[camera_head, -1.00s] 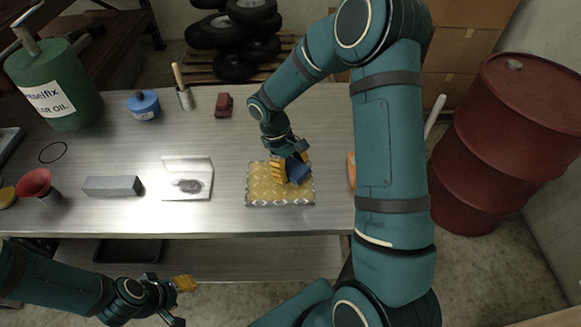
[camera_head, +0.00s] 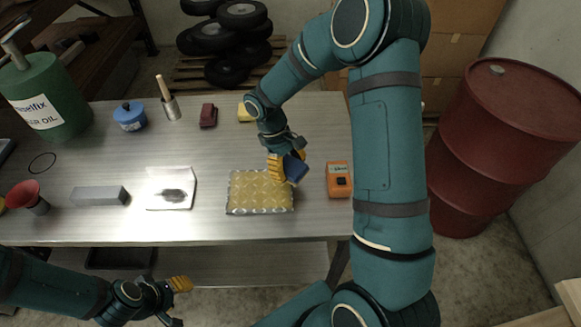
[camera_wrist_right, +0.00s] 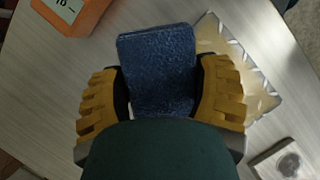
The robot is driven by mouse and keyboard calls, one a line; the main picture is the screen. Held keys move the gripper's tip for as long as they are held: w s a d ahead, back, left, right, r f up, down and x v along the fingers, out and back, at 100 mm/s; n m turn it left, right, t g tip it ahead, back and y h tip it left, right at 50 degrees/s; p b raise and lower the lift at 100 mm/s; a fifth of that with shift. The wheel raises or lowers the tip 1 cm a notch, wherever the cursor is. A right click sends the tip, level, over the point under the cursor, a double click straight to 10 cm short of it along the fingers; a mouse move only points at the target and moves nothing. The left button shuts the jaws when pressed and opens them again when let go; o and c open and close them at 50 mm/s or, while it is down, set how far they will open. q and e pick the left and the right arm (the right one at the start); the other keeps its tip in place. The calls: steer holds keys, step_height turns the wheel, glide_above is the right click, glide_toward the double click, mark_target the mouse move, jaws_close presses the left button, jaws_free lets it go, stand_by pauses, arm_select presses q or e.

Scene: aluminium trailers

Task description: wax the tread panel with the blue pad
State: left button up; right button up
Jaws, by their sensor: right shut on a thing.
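The tread panel (camera_head: 250,196), yellowish with a raised pattern and pale edges, lies flat on the metal bench. My right gripper (camera_head: 284,167) is shut on the blue pad (camera_head: 297,169), at the panel's upper right corner. In the right wrist view the pad (camera_wrist_right: 160,70) sits between the yellow fingers, and part of the panel (camera_wrist_right: 262,100) shows behind and to the right. I cannot tell whether the pad touches anything below. My left gripper (camera_head: 177,302) is low at the front, off the bench, with its fingers spread and nothing between them.
An orange device (camera_head: 339,180) stands right of the panel. A white sheet with a dark smear (camera_head: 171,188) and a grey block (camera_head: 98,196) lie to the left. A maroon block (camera_head: 208,116), a yellow item (camera_head: 246,113), a blue tin (camera_head: 129,117) and a cup (camera_head: 171,108) are behind.

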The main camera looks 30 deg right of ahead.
step_height(320, 180, up, 3)
steer(key=shift+r+p, duration=0.15)
steer(key=shift+p, duration=0.85)
steer(key=shift+r, duration=0.15)
